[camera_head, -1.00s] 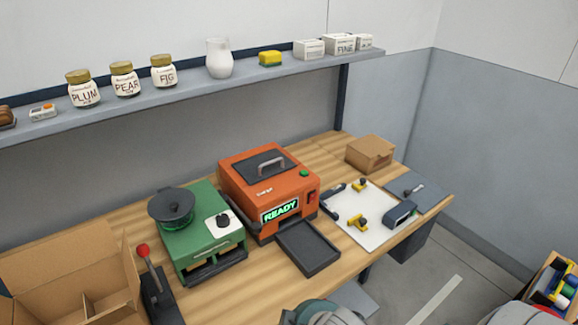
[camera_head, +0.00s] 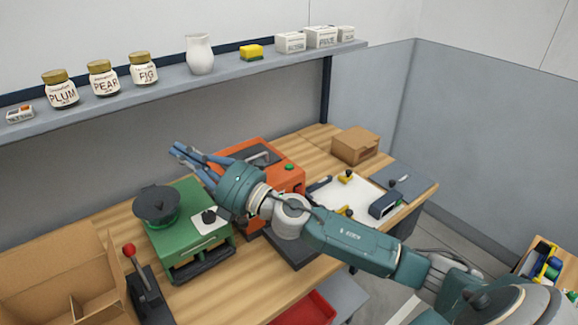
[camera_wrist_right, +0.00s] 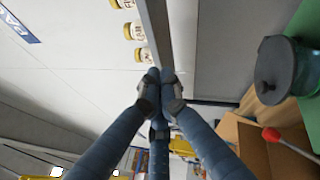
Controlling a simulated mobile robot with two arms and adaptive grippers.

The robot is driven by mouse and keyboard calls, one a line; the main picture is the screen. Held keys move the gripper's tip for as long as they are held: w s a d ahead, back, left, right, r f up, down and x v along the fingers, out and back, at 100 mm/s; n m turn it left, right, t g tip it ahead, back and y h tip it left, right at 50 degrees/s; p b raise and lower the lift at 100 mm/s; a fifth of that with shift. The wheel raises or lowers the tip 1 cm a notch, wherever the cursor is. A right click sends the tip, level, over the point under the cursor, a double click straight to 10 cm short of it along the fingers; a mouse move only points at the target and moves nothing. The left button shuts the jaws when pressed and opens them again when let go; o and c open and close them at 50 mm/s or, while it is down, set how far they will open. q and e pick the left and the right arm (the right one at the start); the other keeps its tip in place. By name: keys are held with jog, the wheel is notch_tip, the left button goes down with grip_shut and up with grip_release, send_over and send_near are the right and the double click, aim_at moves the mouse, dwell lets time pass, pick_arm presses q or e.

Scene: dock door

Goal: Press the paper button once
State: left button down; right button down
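The orange machine (camera_head: 262,150) stands on the wooden bench, with a green button (camera_head: 289,167) on its top right corner. I see no label on this button, so I cannot tell if it is the paper button. My right gripper (camera_head: 180,150) is raised to the left of the machine's top, pointing left, apart from the button. In the right wrist view its fingers (camera_wrist_right: 160,75) come together at the tips with nothing between them. My right arm hides the machine's front and its display. My left gripper is not in view.
A white board (camera_head: 355,190) and a small carton (camera_head: 354,145) are to the right. A shelf (camera_head: 180,88) with jars runs above.

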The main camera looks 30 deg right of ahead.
jog(key=w+n+g+y, duration=0.1)
jog(key=n+g+y, duration=0.15)
jog(key=n, duration=0.35)
jog(key=n+g+h, duration=0.7)
jog(key=n+h, duration=0.2)
jog(key=h, duration=0.1)
send_over(291, 167)
notch_tip(291, 167, down, 5)
jog(key=shift+d+r, duration=0.1)
jog(key=shift+d, duration=0.05)
jog(key=shift+w, duration=0.1)
notch_tip(291, 167, down, 9)
jog(key=b, duration=0.6)
jog(key=shift+f+b, duration=0.35)
